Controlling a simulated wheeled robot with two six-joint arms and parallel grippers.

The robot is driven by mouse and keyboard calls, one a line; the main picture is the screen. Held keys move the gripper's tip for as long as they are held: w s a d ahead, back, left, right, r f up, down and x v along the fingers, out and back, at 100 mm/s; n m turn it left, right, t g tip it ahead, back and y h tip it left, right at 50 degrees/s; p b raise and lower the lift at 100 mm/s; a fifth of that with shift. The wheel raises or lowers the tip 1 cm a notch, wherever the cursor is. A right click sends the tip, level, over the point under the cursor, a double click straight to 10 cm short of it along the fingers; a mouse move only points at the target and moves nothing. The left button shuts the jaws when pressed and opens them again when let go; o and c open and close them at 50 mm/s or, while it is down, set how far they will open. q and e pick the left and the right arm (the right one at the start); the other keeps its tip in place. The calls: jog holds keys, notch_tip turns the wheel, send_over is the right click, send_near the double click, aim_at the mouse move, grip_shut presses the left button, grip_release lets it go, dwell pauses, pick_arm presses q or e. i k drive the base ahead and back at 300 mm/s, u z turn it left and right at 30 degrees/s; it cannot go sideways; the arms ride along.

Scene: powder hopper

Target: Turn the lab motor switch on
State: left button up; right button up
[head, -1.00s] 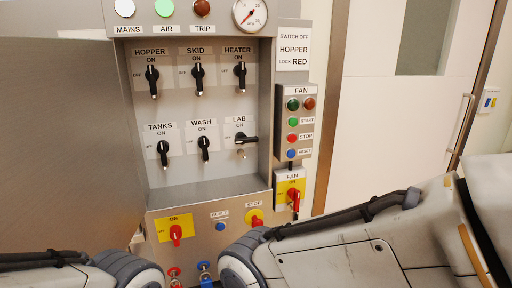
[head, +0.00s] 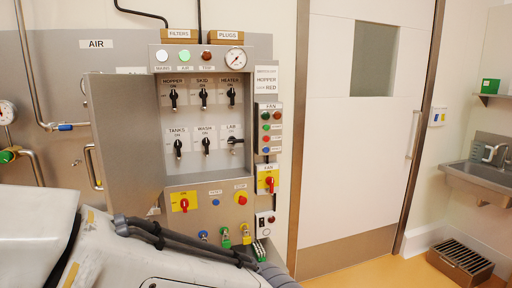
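The lab switch (head: 236,140) is the right one in the lower row of black rotary switches inside the open grey cabinet (head: 176,182). Its black handle lies horizontal, unlike the other switches, whose handles stand upright. The "LAB ON" label sits above it and is small in this view. Neither gripper is in view. One of my arms comes in from the left and crosses the bottom of the picture below the cabinet, apart from the switch in the picture.
The cabinet door (head: 128,150) stands open at the left of the switches. A fan button box (head: 269,130) and a red-yellow fan switch (head: 267,180) are at the right. Padlocks (head: 225,238) hang below. A white door (head: 345,150) and orange floor (head: 370,273) lie further right.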

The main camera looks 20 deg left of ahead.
aim_at(232, 140)
jog(key=u, duration=0.55)
jog(key=i, duration=0.55)
jog(key=u, duration=0.5)
